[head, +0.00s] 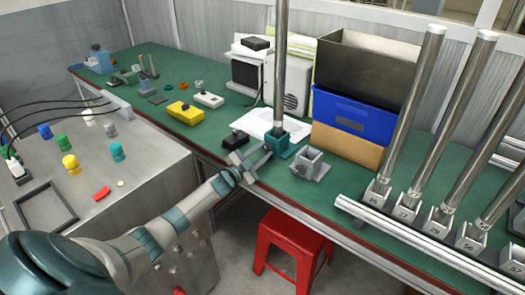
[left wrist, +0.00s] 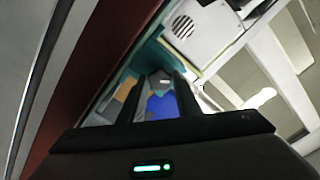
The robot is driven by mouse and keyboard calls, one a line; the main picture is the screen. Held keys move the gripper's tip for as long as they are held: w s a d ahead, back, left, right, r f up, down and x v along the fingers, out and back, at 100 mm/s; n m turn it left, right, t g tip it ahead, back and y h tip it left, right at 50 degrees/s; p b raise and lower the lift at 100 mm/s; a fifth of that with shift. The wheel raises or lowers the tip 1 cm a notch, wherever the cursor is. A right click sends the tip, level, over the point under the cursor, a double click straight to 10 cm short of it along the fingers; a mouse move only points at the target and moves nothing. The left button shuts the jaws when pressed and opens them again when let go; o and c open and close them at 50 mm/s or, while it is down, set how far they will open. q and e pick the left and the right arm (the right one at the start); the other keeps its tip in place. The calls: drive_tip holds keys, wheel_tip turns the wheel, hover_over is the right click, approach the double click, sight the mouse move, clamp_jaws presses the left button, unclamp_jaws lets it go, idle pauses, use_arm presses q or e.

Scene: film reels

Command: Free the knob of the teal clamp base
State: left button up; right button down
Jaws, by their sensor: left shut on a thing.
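The teal clamp base (head: 288,141) stands near the front edge of the green workbench, with a tall metal pole (head: 280,70) upright in it. My left gripper (head: 264,150) reaches up from the lower left to the base's front left side. In the left wrist view, the fingers of my left gripper (left wrist: 158,95) are close together around a small grey piece (left wrist: 160,78), which seems to be the knob of the clamp base. The fingers hide most of the knob in the head view. My right gripper is not in view.
A grey clamp base (head: 311,165) without a pole stands just right of the teal one. A black block (head: 235,141) is close on the left. A blue bin (head: 352,117) stands behind. A red stool (head: 288,240) is below the bench's front edge.

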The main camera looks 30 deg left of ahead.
use_arm(q)
drive_tip(key=n, duration=0.3)
drive_tip(key=shift+n, duration=0.4)
drive_tip(key=n, duration=0.3)
drive_tip(key=shift+f+n, duration=0.1)
drive_tip(key=shift+n, duration=1.8)
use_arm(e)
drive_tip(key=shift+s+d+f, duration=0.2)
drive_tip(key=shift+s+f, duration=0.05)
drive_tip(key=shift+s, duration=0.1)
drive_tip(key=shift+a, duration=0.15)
use_arm(q)
drive_tip(key=o, duration=1.1)
drive_tip(key=shift+c, duration=0.2)
drive_tip(key=shift+s, duration=0.1)
